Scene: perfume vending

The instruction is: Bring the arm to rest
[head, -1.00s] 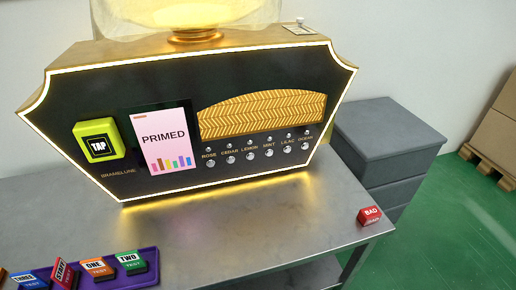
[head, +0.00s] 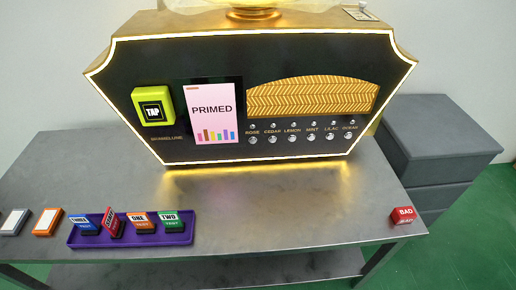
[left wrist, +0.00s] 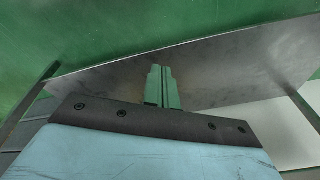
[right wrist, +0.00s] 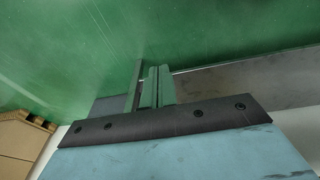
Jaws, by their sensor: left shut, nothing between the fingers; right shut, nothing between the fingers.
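The head view shows neither arm. My left gripper (left wrist: 161,87) shows in the left wrist view with its fingers together and nothing between them, against the grey metal table and green floor. My right gripper (right wrist: 157,87) shows in the right wrist view, also shut and empty, against the green floor and a table edge. The black perfume machine (head: 215,75) stands on the table (head: 330,205). Its screen (head: 212,125) reads PRIMED, and a green TAP pad (head: 153,106) is on its front.
A purple tray (head: 85,240) holds several cards, including THREE, ONE and TWO. Two white-faced blocks, grey (head: 14,222) and orange (head: 47,222), lie left of it. A red BAD block (head: 403,215) sits at the right edge. Grey drawers (head: 430,140) stand behind. The table's middle is clear.

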